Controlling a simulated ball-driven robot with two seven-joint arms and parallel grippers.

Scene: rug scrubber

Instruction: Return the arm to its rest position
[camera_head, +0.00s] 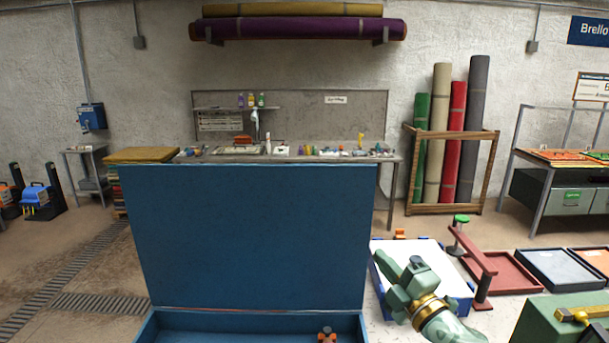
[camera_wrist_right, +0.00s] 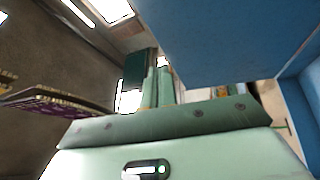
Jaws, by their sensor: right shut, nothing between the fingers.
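My right arm comes in from the lower right in the head view. Its green right gripper (camera_head: 388,258) is shut and empty, raised over a white-topped, blue-edged tray or platform to the right of the large blue panel (camera_head: 250,235). In the right wrist view, the right gripper's fingers (camera_wrist_right: 160,85) are together with nothing between them, and a blue surface (camera_wrist_right: 220,40) fills the upper right. My left gripper does not show in either view.
The blue panel stands upright close in front, with a blue trough (camera_head: 230,325) at its foot. A red stand (camera_head: 475,262), flat trays (camera_head: 553,268) and a green case (camera_head: 560,322) lie to the right. A workbench (camera_head: 290,157) and a rack of rolled rugs (camera_head: 450,165) stand behind.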

